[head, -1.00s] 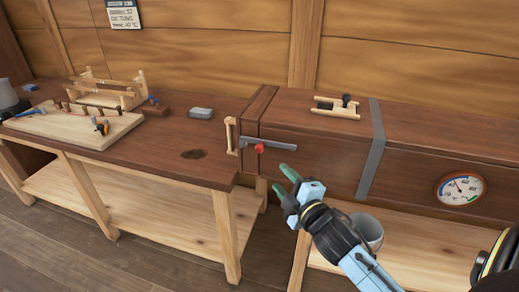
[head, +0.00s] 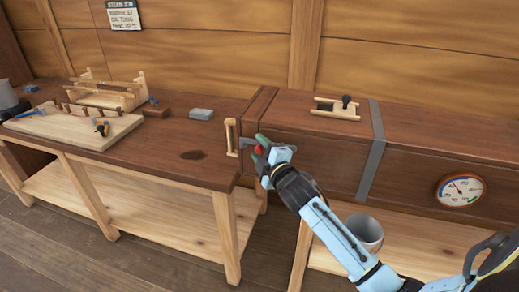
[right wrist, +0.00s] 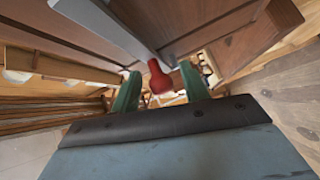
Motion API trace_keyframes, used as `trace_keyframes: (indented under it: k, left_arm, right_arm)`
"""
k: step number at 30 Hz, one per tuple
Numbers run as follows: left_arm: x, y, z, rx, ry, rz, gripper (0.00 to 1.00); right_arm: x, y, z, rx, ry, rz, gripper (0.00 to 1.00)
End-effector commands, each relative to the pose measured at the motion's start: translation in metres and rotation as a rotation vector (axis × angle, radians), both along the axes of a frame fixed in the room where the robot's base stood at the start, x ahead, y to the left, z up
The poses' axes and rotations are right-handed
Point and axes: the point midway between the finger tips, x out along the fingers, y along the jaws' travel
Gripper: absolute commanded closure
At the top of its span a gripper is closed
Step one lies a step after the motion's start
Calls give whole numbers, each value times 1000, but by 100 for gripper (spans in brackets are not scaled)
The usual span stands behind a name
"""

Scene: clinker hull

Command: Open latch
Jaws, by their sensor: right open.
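The latch (head: 247,142) is a grey bar on the front of the long dark wooden box, near its left end; my right gripper hides much of it. Its red knob (head: 259,150) shows between the green fingers of my right gripper (head: 260,153). In the right wrist view the red knob (right wrist: 158,78) hangs between the two spread fingers of the gripper (right wrist: 161,88), with a gap visible on each side. My right gripper is open. A pale wooden handle (head: 231,137) stands upright just left of the latch. My left gripper is out of view.
The box (head: 425,155) carries a grey strap, a round gauge (head: 460,190) and a wooden slider piece (head: 337,107) on top. A workbench (head: 165,165) with tools adjoins it at left. A grey bucket (head: 364,228) stands on the shelf below, behind my right arm.

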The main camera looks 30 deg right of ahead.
Motion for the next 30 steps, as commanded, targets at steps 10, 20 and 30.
trace_keyframes:
  k: [10, 20, 30]
  left_arm:
    - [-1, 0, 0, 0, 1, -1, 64]
    - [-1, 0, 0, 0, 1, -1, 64]
    - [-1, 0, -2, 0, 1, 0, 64]
  right_arm:
    - [4, 0, 0, 1, 1, 0, 55]
    - [4, 0, 0, 1, 1, 0, 97]
    - [6, 3, 0, 9, -8, 6, 100]
